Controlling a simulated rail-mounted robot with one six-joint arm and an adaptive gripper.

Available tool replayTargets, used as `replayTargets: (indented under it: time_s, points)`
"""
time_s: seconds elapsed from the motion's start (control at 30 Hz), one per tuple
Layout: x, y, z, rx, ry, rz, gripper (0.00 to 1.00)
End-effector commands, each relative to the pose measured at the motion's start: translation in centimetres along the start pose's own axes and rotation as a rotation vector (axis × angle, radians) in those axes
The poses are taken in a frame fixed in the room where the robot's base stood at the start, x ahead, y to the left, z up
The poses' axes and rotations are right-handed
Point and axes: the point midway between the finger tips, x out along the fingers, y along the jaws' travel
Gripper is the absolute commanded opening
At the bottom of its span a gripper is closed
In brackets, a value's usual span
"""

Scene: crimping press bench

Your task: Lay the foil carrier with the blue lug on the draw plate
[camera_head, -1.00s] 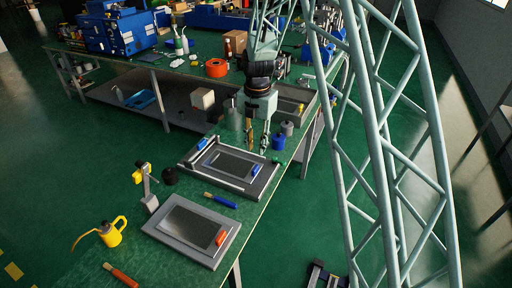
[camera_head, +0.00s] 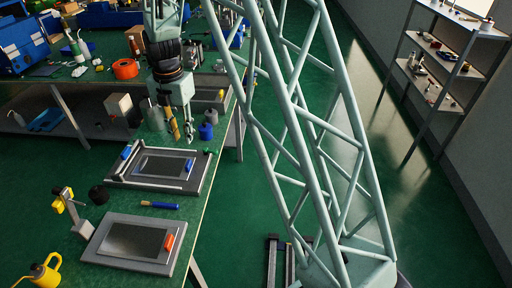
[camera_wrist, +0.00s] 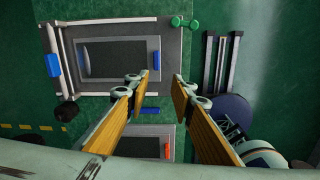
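The foil carrier with the blue lug (camera_head: 188,166) is a thin frame with a dark panel. It appears to lie flat on the upper grey plate (camera_head: 118,180), which I take for the draw plate; it has pale rails along its back and left edges. In the wrist view the carrier (camera_wrist: 118,56) sits inside those rails, lug on its right. A blue block (camera_wrist: 54,65) is at the left rail. My gripper (camera_head: 182,138) hangs above the back right of the plate. In the wrist view my gripper (camera_wrist: 161,80) is open and empty, its wooden-looking fingers apart.
A grey tray (camera_head: 100,262) with an orange-red-lugged panel (camera_head: 168,242) lies nearer. A blue-handled brush (camera_head: 160,205) lies between. A small post stand (camera_head: 75,210), black knob (camera_head: 98,195), yellow oil can (camera_head: 42,274) and blue bottle (camera_head: 206,131) stand nearby. The bench's right edge is close.

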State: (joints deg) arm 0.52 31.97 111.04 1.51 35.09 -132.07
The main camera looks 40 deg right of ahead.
Motion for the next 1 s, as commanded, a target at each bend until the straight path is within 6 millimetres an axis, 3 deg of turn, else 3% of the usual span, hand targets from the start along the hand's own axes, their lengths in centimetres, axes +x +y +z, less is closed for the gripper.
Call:
replayTargets:
  time_s: [0.4, 1.0]
  points:
    - [-8.2, -3.1, -2.9, 0.296, -0.025, 0.037, 0.22]
    - [-17.9, -8.8, -8.1, 0.726, -0.039, 0.097, 0.22]
